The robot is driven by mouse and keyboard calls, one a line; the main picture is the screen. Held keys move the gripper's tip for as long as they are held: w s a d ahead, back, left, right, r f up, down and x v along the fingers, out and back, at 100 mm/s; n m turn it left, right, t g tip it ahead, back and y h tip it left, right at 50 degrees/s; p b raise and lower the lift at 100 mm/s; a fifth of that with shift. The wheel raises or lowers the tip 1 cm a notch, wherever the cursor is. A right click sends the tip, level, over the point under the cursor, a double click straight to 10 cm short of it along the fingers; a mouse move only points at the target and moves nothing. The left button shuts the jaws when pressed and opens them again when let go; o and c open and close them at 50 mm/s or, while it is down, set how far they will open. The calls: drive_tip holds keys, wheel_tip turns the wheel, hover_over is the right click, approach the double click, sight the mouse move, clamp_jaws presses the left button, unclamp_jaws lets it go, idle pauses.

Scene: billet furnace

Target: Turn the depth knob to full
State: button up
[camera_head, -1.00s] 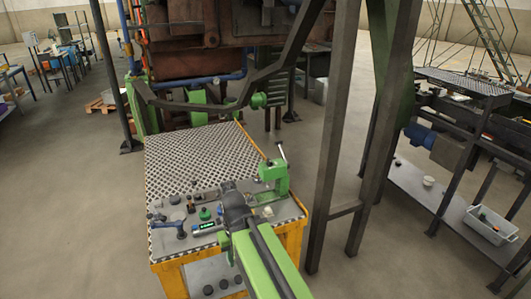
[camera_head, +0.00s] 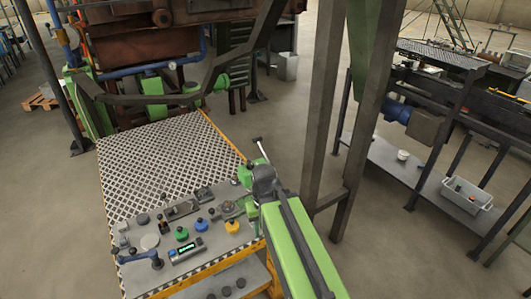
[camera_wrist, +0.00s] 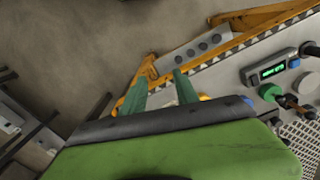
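Several knobs stand on the workbench (camera_head: 160,165): a green one (camera_head: 182,234), a blue one (camera_head: 201,225) and a yellow one (camera_head: 232,227). No label is readable, so I cannot tell which is the depth knob. A small box with a lit green display (camera_head: 187,250) lies in front of the green knob; it also shows in the wrist view (camera_wrist: 270,71). My gripper (camera_wrist: 160,88) has its two green fingers apart with nothing between them. It points past the bench's yellow edge.
A blue-handled tool (camera_head: 145,257) stands at the bench's front left. Dark steel posts (camera_head: 322,100) rise right of the bench. Bare floor lies in front of the posts.

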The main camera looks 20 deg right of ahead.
drive_tip(key=shift+s+d+r, duration=0.1)
drive_tip(key=shift+s+r, duration=0.1)
drive_tip(key=shift+s, duration=0.1)
drive_tip(key=shift+o, duration=0.3)
drive_tip(key=shift+d, duration=0.25)
drive_tip(key=o, duration=0.5)
drive_tip(key=w+r+m+p, duration=0.1)
drive_tip(key=w+r+p, duration=0.2)
drive_tip(key=r+p, duration=0.1)
drive_tip(key=w+r+m+p, duration=0.2)
drive_tip(key=w+r+p, duration=0.2)
drive_tip(key=w+d+r+m+p, duration=0.1)
drive_tip(key=w+r+m+p, duration=0.1)
drive_tip(key=w+r+p, duration=0.2)
drive_tip(key=shift+w, duration=0.2)
drive_tip(key=shift+c, duration=0.2)
wheel_tip(320, 180, up, 14)
drive_tip(key=m+p, duration=1)
drive_tip(key=p, duration=0.4)
hover_over(250, 162)
wheel_tip(250, 162, down, 18)
drive_tip(key=b, duration=1.8)
drive_tip(key=shift+s, duration=0.1)
clamp_jaws()
